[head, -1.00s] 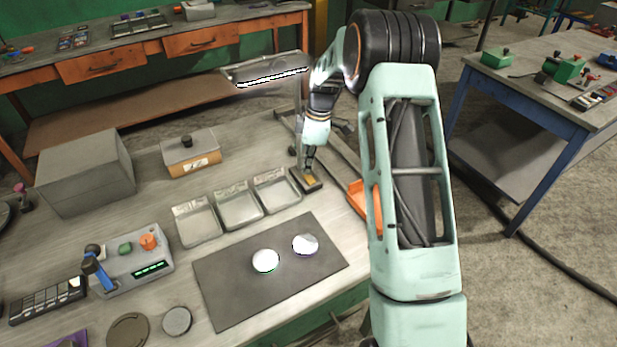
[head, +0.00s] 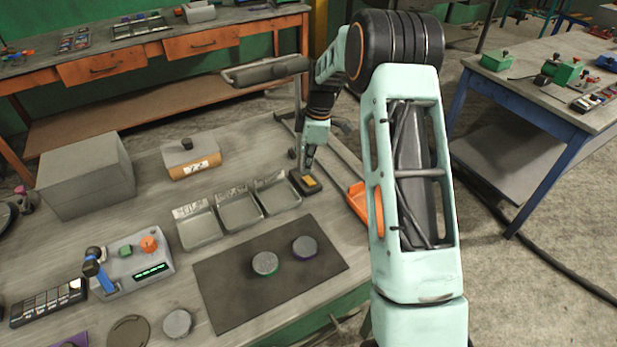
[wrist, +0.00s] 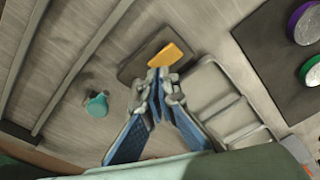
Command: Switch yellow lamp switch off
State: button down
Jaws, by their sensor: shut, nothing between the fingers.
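The yellow lamp switch (head: 309,181) is a yellow rocker on a small dark base on the workbench, right of the metal trays. In the wrist view the yellow rocker (wrist: 174,54) sits tilted on its dark plate, just beyond the fingertips. My gripper (head: 306,168) is shut and empty, pointing down close to the switch. In the wrist view its fingertips (wrist: 162,82) are together over the near edge of the plate; I cannot tell whether they touch it. The lamp (head: 268,72), a flat head on a post behind the switch, is dark.
Three metal trays (head: 237,229) stand left of the switch. An orange tray (head: 358,197) lies to its right by the bench edge. A dark mat (head: 225,300) holds a green-rimmed disc (head: 265,263) and a purple-rimmed disc (head: 305,247). A teal knob (wrist: 97,105) shows near my gripper.

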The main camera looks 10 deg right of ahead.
aim_at(307, 178)
jog(key=shift+r+p, duration=1.15)
jog(key=shift+r, duration=1.4)
